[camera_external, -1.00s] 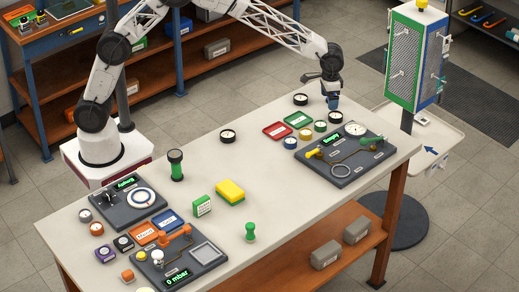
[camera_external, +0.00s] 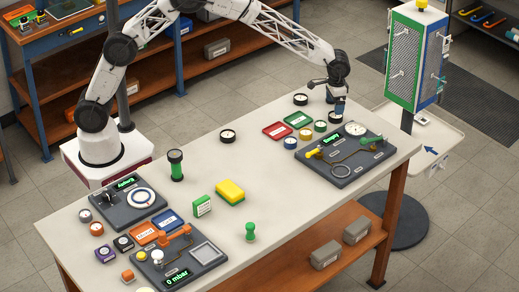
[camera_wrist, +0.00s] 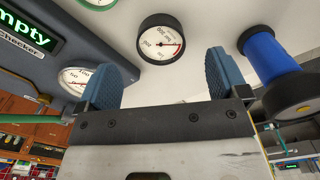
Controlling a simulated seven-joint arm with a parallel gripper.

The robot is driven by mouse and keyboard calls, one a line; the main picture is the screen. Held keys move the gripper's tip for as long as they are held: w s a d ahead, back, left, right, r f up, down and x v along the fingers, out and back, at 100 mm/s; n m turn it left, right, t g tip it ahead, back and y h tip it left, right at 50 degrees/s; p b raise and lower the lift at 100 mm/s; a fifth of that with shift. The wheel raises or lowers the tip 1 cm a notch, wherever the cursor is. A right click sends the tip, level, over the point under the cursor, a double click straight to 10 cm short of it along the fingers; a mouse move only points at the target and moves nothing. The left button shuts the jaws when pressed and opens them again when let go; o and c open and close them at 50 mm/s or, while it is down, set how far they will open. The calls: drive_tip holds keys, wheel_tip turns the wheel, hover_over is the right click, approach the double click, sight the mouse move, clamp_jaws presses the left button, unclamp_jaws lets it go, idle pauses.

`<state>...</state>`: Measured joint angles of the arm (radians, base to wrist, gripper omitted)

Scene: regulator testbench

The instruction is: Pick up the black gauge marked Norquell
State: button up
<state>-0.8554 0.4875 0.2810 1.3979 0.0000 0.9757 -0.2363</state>
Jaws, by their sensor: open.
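Two other black gauges lie on the table, one to the left of my gripper (camera_external: 300,99) and one further left (camera_external: 228,136). Their markings are unreadable.
A dark testbench panel with a dial (camera_external: 355,129) stands close in front of my gripper; its edge fills the wrist view's left (camera_wrist: 50,65). A blue and black cylinder (camera_wrist: 270,55) is at the wrist view's right. Red (camera_external: 277,130) and green (camera_external: 298,119) trays lie left.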

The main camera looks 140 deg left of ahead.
sight(336, 117)
drive_tip(key=shift+f, duration=0.3)
drive_tip(key=shift+f, duration=2.6)
drive_tip(key=c, duration=1.1)
drive_tip(key=shift+r, duration=0.15)
